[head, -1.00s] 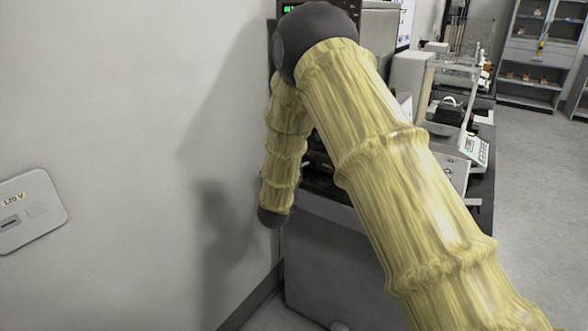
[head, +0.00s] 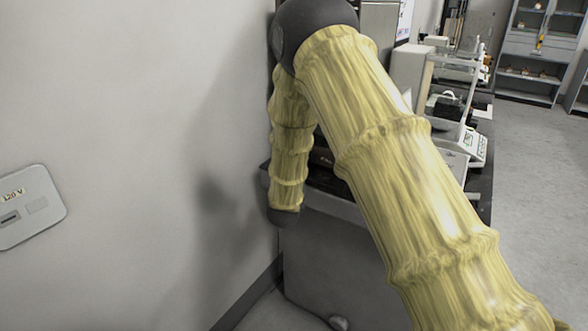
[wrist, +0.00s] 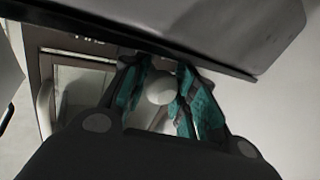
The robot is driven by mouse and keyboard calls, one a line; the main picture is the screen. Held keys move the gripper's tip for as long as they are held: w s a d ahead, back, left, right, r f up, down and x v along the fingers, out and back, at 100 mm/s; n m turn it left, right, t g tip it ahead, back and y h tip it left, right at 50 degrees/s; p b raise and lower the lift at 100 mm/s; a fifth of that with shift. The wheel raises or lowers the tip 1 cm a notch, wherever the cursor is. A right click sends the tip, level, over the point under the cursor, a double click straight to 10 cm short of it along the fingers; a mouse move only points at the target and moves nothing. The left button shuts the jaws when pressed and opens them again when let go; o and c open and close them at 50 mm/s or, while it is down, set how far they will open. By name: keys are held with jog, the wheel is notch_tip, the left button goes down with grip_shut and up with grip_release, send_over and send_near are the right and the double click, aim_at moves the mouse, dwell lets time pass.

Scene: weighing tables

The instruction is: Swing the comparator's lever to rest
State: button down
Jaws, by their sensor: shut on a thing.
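In the wrist view my gripper (wrist: 155,76) has its teal-padded fingers on both sides of a pale round knob (wrist: 161,90), closed on it. The knob looks like the end of the lever; the rest of the lever is hidden behind the fingers and palm. A framed panel with a window and a pale handle, seemingly part of the comparator (wrist: 80,82), stands just left of the fingers. In the head view my own arm covers the gripper, the knob and most of the comparator.
A dark grey slab (wrist: 200,32) crosses the top of the wrist view, close above the fingers. In the head view a wall (head: 130,120) stands close left of my arm. Instruments (head: 445,105) stand on the bench at right, with open floor (head: 535,160) beyond.

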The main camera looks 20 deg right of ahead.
jog(key=shift+w+d+r, duration=0.15)
jog(key=shift+d+r, duration=0.05)
jog(key=shift+r, duration=0.3)
jog(key=c, duration=1.2)
grip_release()
jog(key=shift+c, duration=0.2)
jog(key=o, duration=0.3)
jog(key=shift+o, duration=0.2)
jog(key=shift+w+f, duration=0.1)
jog(key=shift+w, duration=0.05)
jog(key=shift+a, duration=0.1)
jog(key=shift+s+a+f, duration=0.15)
jog(key=shift+s, duration=0.1)
jog(key=v, duration=1.1)
jog(key=shift+s+f, duration=0.25)
jog(key=shift+f, duration=0.05)
